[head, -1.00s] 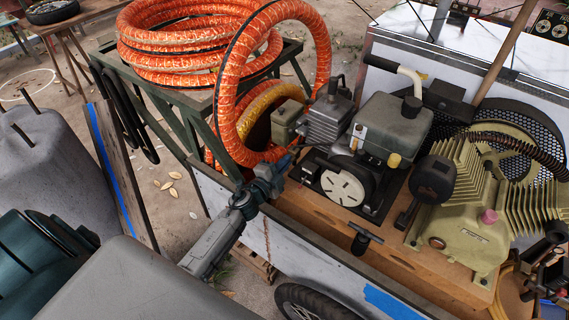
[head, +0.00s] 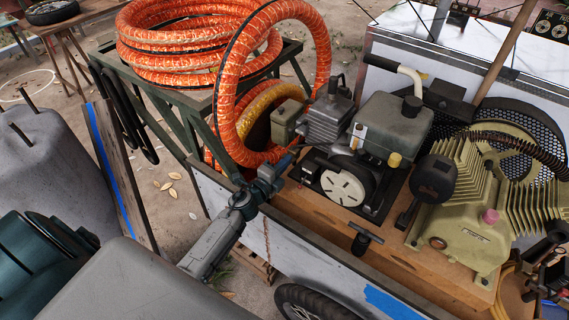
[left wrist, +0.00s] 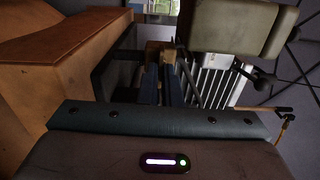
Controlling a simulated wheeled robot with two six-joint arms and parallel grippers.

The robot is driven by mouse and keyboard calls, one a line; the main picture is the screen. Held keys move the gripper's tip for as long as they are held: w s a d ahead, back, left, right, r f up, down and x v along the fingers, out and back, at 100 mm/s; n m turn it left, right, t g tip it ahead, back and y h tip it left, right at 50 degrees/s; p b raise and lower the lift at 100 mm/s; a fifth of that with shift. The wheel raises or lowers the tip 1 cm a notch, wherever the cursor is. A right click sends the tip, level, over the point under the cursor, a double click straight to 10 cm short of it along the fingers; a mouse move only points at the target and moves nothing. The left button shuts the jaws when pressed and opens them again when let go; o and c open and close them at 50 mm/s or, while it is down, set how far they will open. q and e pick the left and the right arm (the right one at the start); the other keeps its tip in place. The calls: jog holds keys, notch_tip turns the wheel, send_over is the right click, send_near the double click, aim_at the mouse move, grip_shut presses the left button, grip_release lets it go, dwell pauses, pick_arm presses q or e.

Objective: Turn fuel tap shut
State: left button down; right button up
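My left gripper (head: 290,158) reaches in over the cart's near edge, its tips beside the small engine (head: 325,115). In the left wrist view its two narrow blue-grey fingers (left wrist: 162,84) lie close together, with a thin dark strip between them. A small brass-coloured fitting (left wrist: 168,54), which looks like the fuel tap, shows at or just beyond their tips. I cannot tell whether the fingers touch or grip it. In the head view the tap cannot be made out near the fingertips. My right gripper is not seen.
The grey-green box-shaped tank (head: 390,128) stands right of the fingers. A white recoil cover (head: 343,187) sits close below them. An orange hose coil (head: 190,40) and its upright loop rise behind.

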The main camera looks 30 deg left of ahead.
pick_arm(q)
jog(key=c, duration=1.6)
grip_release()
jog(key=s+b, duration=0.1)
jog(key=s, duration=0.2)
jog(key=s+a+b, duration=0.1)
jog(key=s, duration=0.3)
jog(key=s+b, duration=0.1)
jog(key=s, duration=0.2)
jog(key=shift+s+a+b, duration=0.25)
jog(key=shift+s+b, duration=0.05)
jog(key=shift+s, duration=0.05)
